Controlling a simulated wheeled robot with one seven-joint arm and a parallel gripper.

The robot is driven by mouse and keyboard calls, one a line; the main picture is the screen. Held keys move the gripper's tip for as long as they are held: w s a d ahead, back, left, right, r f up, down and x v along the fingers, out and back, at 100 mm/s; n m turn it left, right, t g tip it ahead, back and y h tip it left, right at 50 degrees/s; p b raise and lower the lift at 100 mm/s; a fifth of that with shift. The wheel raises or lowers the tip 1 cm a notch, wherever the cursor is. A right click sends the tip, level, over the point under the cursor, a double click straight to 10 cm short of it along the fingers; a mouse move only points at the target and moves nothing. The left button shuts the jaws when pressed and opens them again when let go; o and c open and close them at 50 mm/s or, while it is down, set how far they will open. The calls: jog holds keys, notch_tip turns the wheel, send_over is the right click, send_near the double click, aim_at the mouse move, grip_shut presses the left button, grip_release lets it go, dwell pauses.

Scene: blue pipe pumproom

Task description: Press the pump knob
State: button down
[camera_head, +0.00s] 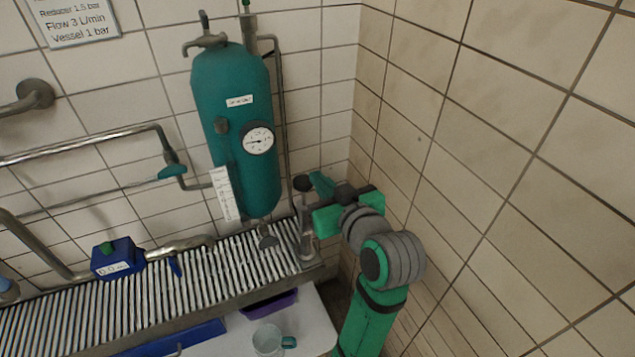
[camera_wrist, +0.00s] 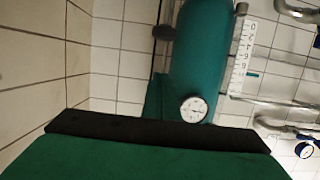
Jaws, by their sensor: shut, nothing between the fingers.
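The pump is an upright grey metal cylinder (camera_head: 306,236) at the right end of the slatted rack. Its dark round knob (camera_head: 302,183) is on top, just right of the teal tank. In the wrist view, which looks upside down, the knob (camera_wrist: 163,32) appears as a dark disc beside the tank, with its rod running upward in the picture. My gripper (camera_head: 317,177) is shut and empty, its green fingers close to the knob's right side in the head view. The fingers (camera_wrist: 158,92) also show in the wrist view, apart from the knob there. Contact cannot be told.
The teal tank (camera_head: 235,120) with a round gauge (camera_head: 258,140) stands left of the pump. The slatted rack (camera_head: 200,275) carries a blue box (camera_head: 117,258) and pipes. A glass mug (camera_head: 268,340) sits below. A tiled wall (camera_head: 480,150) is close on the right.

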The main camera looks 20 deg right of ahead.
send_over(307, 180)
jog(key=v, duration=0.2)
notch_tip(307, 180, down, 2)
jog(key=f, duration=0.1)
jog(key=a+f, duration=0.1)
jog(key=f, duration=0.1)
jog(key=shift+f, duration=0.3)
jog(key=shift+s+f, duration=0.1)
jog(key=shift+f, duration=0.3)
jog(key=shift+d+f, duration=0.1)
